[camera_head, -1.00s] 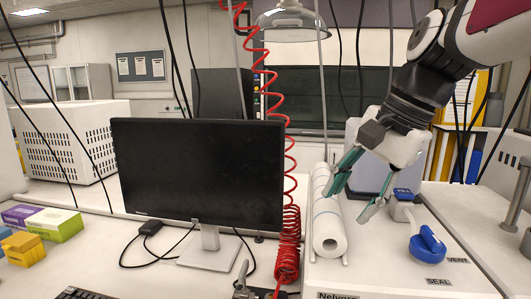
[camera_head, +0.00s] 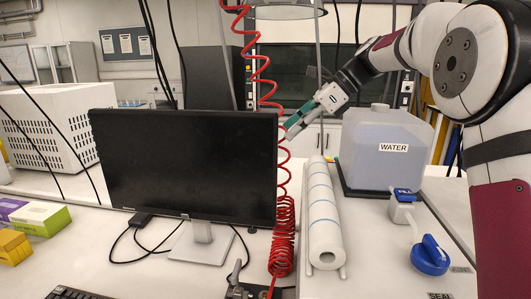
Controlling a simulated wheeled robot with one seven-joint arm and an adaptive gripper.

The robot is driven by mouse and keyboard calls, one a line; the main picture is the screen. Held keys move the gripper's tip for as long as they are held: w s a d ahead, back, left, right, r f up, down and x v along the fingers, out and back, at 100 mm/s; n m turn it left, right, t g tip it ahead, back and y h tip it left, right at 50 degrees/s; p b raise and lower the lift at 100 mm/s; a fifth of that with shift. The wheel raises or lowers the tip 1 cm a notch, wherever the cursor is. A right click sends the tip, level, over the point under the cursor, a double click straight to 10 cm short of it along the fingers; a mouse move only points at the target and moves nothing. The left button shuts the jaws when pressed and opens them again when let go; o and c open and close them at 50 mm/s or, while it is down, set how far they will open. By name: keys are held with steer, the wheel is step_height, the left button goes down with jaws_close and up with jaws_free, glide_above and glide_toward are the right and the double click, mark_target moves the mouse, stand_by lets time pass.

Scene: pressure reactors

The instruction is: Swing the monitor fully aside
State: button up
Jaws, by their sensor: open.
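The monitor (camera_head: 182,165) is a black flat screen on a silver stand (camera_head: 202,240), upright on the white bench left of centre. Its screen faces me. My gripper (camera_head: 288,133) reaches in from the right, with green fingers close to the monitor's upper right edge. The fingers point left and down, and their tips are near the edge. I cannot tell whether they touch the monitor or sit behind its edge. The gripper is open, with nothing seen between its fingers.
A red coiled hose (camera_head: 283,225) hangs right beside the monitor. A paper roll (camera_head: 324,215), a WATER container (camera_head: 385,150) and a blue-knobbed valve (camera_head: 429,256) stand to the right. A black cable (camera_head: 128,238) lies by the stand. Boxes (camera_head: 40,220) sit at left.

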mark_target(266, 154)
steer(key=p+x, duration=0.1)
steer(key=x, duration=0.9)
steer(key=shift+a+f+p, duration=0.15)
steer(key=shift+f+p, duration=0.05)
steer(key=shift+p, duration=0.1)
steer(key=shift+c, duration=0.6)
jaws_close()
